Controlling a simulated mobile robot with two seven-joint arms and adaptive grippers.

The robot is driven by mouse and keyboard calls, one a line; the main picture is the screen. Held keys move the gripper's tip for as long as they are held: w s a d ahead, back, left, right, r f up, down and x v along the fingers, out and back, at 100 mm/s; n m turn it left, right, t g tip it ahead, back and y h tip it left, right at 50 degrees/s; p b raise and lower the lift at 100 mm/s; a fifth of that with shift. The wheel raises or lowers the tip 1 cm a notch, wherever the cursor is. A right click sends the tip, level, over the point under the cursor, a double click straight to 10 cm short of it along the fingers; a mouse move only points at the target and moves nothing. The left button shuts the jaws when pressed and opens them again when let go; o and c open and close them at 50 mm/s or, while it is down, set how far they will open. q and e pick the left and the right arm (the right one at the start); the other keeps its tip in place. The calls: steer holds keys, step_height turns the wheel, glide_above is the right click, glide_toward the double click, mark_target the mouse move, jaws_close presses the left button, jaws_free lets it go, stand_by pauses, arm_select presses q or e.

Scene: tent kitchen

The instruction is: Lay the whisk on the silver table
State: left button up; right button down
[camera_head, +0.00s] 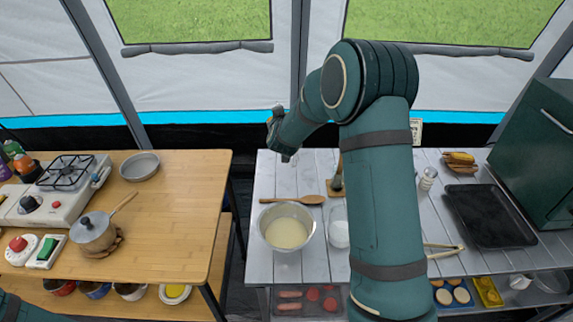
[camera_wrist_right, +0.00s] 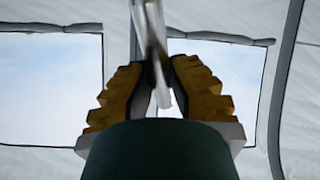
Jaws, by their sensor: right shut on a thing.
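My right gripper (camera_wrist_right: 160,72) has its yellow-padded fingers closed on a pale, metallic-looking thing, which I take to be the whisk (camera_wrist_right: 152,35). Only part of it shows, blurred, rising out of the top of the right wrist view. In the head view my right arm reaches up and bends left, so its gripper end is small and mostly hidden over the back left of the silver table. The silver table (camera_head: 288,176) is the grey-white slatted one in the middle and right. My left gripper is out of view.
On the silver table stand a bowl of batter (camera_head: 287,228), a wooden spoon (camera_head: 293,200), a small glass bowl (camera_head: 339,235), a shaker (camera_head: 428,178) and a black tray (camera_head: 489,216). The back left corner looks clear. A gap separates it from the wooden table (camera_head: 180,200).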

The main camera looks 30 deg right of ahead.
step_height(320, 180, down, 8)
steer(key=b, duration=0.1)
steer(key=shift+f+b, duration=0.25)
steer(key=shift+b, duration=0.05)
steer(key=shift+f, duration=0.25)
steer(key=c, duration=1.1)
jaws_free()
steer(key=shift+o, duration=0.2)
steer(key=shift+r, duration=0.1)
